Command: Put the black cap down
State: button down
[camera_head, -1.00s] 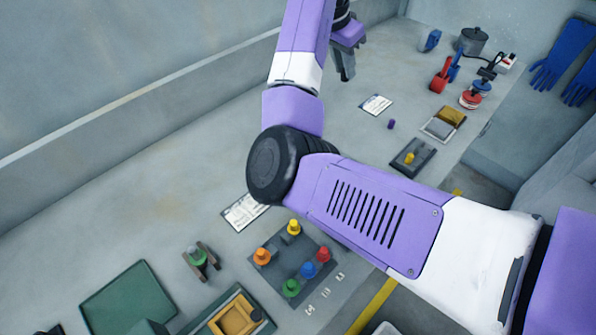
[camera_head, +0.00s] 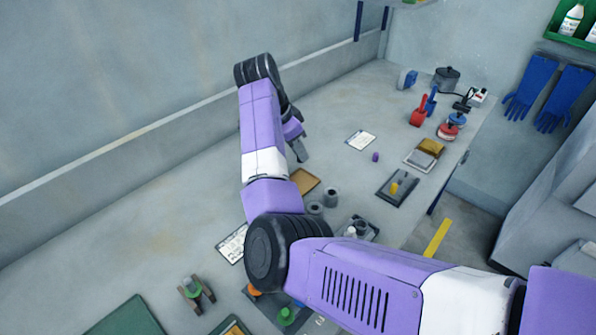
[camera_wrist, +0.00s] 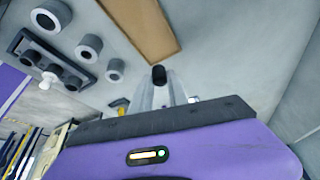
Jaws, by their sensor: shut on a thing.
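In the wrist view, my gripper (camera_wrist: 165,92) is shut on the black cap (camera_wrist: 158,75), a small dark cylinder between the fingertips. In the head view, my gripper (camera_head: 299,150) is over the grey bench, just beyond a tan board (camera_head: 305,182); the cap cannot be made out there. The tan board also shows in the wrist view (camera_wrist: 142,25), above the fingertips in the picture. The cap appears held clear of the surface, but its height is hard to tell.
Grey hollow cylinders (camera_head: 331,197) stand near the tan board, beside a dark rack (camera_head: 371,229) with a white piece on it. A white card (camera_head: 361,140), a small purple piece (camera_head: 375,157) and a dark plate with a yellow peg (camera_head: 395,187) lie right. The far-left bench is bare.

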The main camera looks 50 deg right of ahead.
jog(key=shift+f+p, duration=0.45)
jog(key=shift+f, duration=3.8)
jog(key=shift+f, duration=0.1)
jog(key=c, duration=1.3)
grip_release()
jog(key=b+v, duration=0.1)
jog(key=v, duration=1.1)
jog(key=shift+b, duration=0.3)
